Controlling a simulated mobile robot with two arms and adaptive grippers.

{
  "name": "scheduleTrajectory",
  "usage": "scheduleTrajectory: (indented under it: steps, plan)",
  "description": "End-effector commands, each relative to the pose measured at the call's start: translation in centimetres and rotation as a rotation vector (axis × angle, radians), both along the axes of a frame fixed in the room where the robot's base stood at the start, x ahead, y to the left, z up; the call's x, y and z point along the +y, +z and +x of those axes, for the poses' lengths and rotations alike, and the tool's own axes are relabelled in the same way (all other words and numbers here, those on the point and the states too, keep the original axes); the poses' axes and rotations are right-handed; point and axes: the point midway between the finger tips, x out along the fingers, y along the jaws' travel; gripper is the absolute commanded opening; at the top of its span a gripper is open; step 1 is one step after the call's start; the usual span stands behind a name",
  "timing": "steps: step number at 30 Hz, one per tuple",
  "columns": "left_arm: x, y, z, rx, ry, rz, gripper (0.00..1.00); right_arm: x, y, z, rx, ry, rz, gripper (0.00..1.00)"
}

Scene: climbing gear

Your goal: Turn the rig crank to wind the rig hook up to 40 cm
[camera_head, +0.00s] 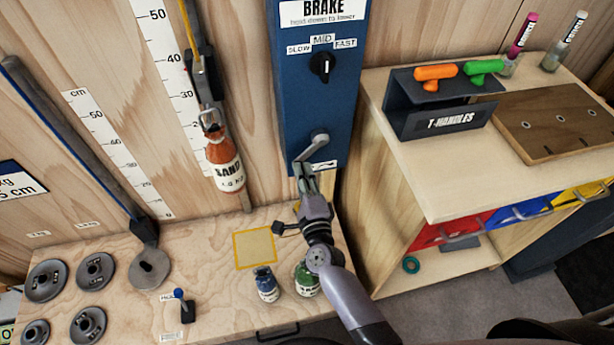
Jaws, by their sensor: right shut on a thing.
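The rig crank (317,145) is a grey arm on the lower part of the blue brake box (300,95), pointing down and left. My right gripper (305,172) reaches up from below and is shut on the crank's handle end, which it partly hides. The rig hook (211,118) hangs to the left, beside a white centimetre scale (165,55) and a little below its 30 mark as seen here. An orange-red sand bag (224,165) with a white label hangs from the hook, above the bench. My left gripper is not in view.
The brake dial (322,67) points up at MID. Blue (266,284) and green (306,280) small bags stand on the bench near my right arm. Weight plates (95,277) and a small lever (186,308) are at left. A cabinet (440,185) with T-handles (436,72) stands right.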

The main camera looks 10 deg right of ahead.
Motion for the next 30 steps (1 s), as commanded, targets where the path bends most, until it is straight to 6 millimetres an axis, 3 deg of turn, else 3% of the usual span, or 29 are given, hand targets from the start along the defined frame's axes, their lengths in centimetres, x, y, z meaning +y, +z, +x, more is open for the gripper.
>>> scheduleTrajectory:
  steps: [1,20,21,30]
  plan:
    - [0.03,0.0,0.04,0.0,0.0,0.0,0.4,0.64,0.44,0.02,-0.003,0.009,0.016,0.0]
    - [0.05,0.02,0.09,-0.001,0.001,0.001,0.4,0.77,0.97,0.12,-0.006,0.007,0.057,0.0]
    - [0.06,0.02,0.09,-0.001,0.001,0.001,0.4,0.77,0.98,0.12,-0.006,0.007,0.057,0.21]
    - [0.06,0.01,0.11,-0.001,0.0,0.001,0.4,0.57,0.83,0.1,-0.004,0.004,0.056,0.4]
